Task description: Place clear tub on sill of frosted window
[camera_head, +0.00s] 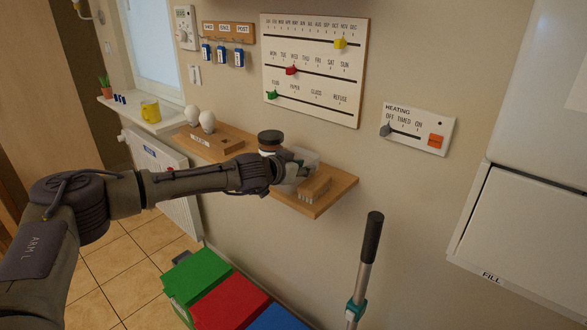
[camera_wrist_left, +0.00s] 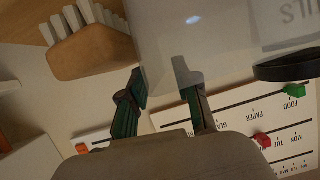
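The clear tub (camera_head: 306,158) stands on the wooden wall shelf (camera_head: 336,196), partly hidden by my left gripper (camera_head: 282,170). In the left wrist view the see-through tub (camera_wrist_left: 225,40) fills the upper middle. The left gripper's two fingers (camera_wrist_left: 162,90) are at its near edge, with a narrow gap between them. One finger overlaps the tub and the other is at its left edge; whether they press on it is unclear. The frosted window (camera_head: 152,42) is at upper left, above its white sill (camera_head: 178,121). My right gripper is not in view.
The sill holds a yellow mug (camera_head: 150,111), a potted plant (camera_head: 104,88) and small blue items; its right end looks bare. A dark-lidded jar (camera_head: 269,138) and a wooden brush (camera_head: 314,188) flank the tub. A radiator (camera_head: 160,160) is below the sill. Coloured bins (camera_head: 232,305) stand below.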

